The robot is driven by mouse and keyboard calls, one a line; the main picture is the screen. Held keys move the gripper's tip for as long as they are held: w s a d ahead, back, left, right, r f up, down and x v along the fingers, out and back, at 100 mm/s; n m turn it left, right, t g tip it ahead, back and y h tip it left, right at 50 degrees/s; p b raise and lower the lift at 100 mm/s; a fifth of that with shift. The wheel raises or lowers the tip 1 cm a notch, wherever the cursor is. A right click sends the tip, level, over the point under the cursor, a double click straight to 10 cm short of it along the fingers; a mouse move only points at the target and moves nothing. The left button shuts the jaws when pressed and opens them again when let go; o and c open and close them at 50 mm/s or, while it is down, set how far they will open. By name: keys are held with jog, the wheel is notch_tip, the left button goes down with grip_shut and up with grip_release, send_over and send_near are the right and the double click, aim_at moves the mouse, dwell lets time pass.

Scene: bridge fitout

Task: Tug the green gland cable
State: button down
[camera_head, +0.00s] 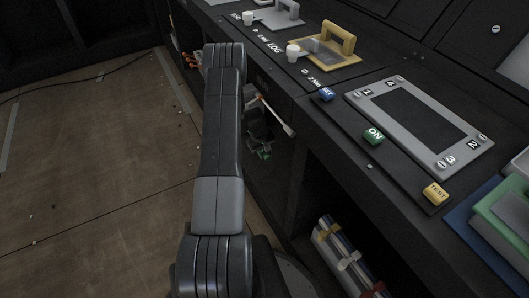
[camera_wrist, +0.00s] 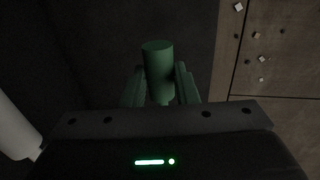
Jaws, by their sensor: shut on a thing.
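The green gland cable (camera_wrist: 159,62) shows in the wrist view as a short, dark green cylinder. My gripper (camera_wrist: 160,85) is shut on it, with one finger on each side. In the head view, a small bit of green (camera_head: 264,154) shows low beside the console front, next to my gripper (camera_head: 262,135). The far end of the cable and what it joins are hidden or too dark to tell.
A white rod-like thing (camera_head: 277,116) is near my gripper; a pale cylinder (camera_wrist: 15,125) shows at left in the wrist view. The console top holds a grey-framed panel (camera_head: 473,153), an ON button (camera_head: 373,136) and a yellow-handled plate (camera_head: 345,58). Rolled items (camera_head: 345,258) fill a lower shelf. The floor (camera_head: 90,170) at left is mostly clear.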

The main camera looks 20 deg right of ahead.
jog(key=shift+s, duration=0.1)
jog(key=c, duration=1)
grip_release()
jog(key=shift+o, duration=0.2)
jog(key=shift+r, duration=0.1)
notch_tip(320, 180, up, 7)
jog(key=a+p, duration=0.1)
jog(key=p, duration=0.1)
jog(key=shift+a+p, duration=0.2)
jog(key=shift+p, duration=0.15)
notch_tip(320, 180, up, 12)
jog(key=a+p, duration=0.2)
jog(key=shift+a+f, duration=0.15)
jog(key=shift+f, duration=0.1)
jog(key=shift+s+f, duration=0.1)
jog(key=d+f+b, duration=0.1)
jog(key=f, duration=0.4)
jog(key=d+f+b, duration=0.1)
jog(key=f, duration=0.4)
jog(key=d+f+b, duration=0.1)
jog(key=f, duration=0.4)
jog(key=shift+w, duration=0.2)
